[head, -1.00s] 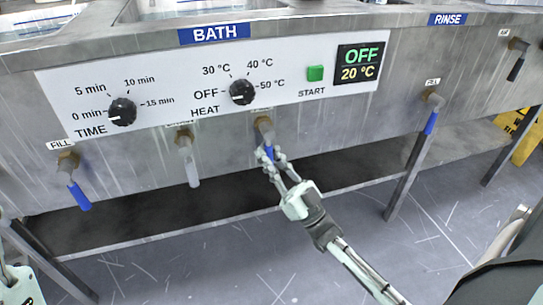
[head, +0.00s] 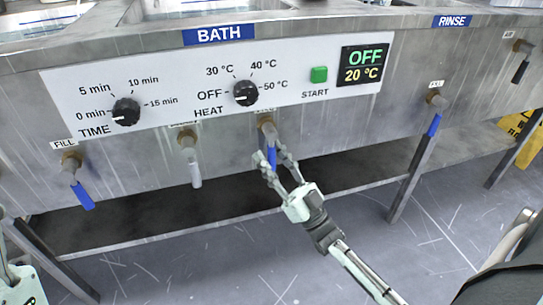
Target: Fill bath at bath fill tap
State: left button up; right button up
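The bath fill tap (head: 267,127) is a brass fitting under the white BATH panel, with a blue lever (head: 272,158) that hangs almost straight down. Its label is too blurred and partly covered to read. My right gripper (head: 271,154) reaches up from the lower right. Its two fingers are spread, one on each side of the blue lever; I cannot tell whether either touches it. My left gripper (head: 20,285) shows only in part at the bottom left edge, away from the taps, and its fingers cannot be made out clearly.
A FILL tap (head: 70,162) with a blue lever is at left. A tap with a pale lever (head: 189,147) is close left of my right gripper. The RINSE fill tap (head: 437,101) is at right. The panel has the HEAT knob (head: 245,93) and START button (head: 319,74); its display reads OFF, 20 °C.

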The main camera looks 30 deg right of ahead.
jog(key=v, duration=1.2)
